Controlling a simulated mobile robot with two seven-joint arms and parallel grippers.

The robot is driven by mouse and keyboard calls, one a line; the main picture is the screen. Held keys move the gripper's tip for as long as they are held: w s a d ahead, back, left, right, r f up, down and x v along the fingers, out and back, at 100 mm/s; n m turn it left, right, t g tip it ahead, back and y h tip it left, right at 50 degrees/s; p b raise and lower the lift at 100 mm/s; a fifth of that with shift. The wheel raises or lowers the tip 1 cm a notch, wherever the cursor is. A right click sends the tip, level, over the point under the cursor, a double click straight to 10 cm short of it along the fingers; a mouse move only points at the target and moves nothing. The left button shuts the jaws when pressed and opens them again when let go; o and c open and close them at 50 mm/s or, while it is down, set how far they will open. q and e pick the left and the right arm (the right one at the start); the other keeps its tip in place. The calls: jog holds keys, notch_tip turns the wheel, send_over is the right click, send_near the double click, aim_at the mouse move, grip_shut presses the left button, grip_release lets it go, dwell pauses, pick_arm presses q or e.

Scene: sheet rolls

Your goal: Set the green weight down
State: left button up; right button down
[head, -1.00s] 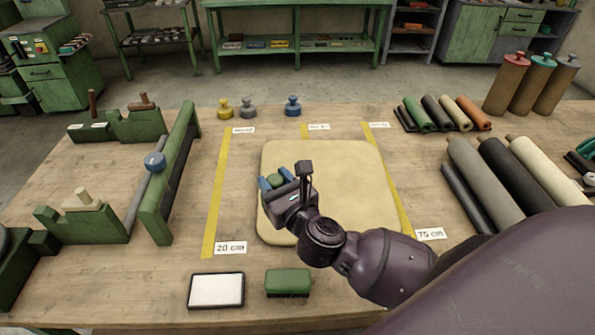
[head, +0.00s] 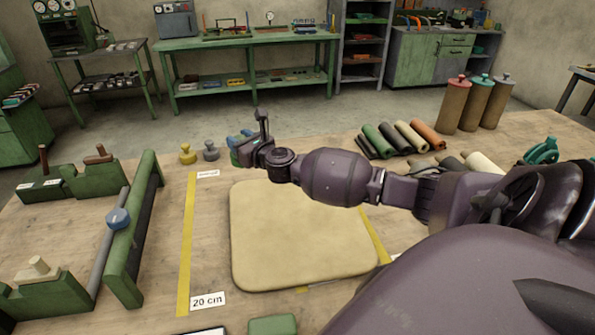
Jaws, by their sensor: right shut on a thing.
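My right gripper (head: 240,142) is shut on the green weight (head: 235,157), which is mostly hidden by the blue fingers. It is at the far side of the tan mat, in line with the small weights. A yellow weight (head: 188,154) and a grey weight (head: 211,151) stand on the table just left of it. The blue weight seen earlier cannot be told apart from the gripper. I cannot tell whether the green weight touches the table. My left gripper is not in view.
The tan mat (head: 290,245) is bare, with a yellow strip (head: 187,245) at its left. A green roller stand (head: 135,235) is further left. A green block (head: 272,325) is at the near edge.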

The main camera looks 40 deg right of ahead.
jog(key=shift+w+d+r, duration=0.5)
jog(key=shift+d+r, duration=0.15)
jog(key=shift+d, duration=0.15)
jog(key=shift+d+f, duration=0.1)
jog(key=shift+f, duration=0.15)
jog(key=b, duration=0.8)
send_over(252, 204)
notch_tip(252, 204, down, 15)
notch_tip(252, 204, down, 4)
jog(key=shift+r+b, duration=0.15)
jog(key=shift+b, duration=0.95)
jog(key=shift+f, duration=0.35)
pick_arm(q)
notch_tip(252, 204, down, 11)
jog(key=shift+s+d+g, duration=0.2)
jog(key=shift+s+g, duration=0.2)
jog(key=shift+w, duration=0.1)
pick_arm(e)
jog(key=shift+r, duration=0.15)
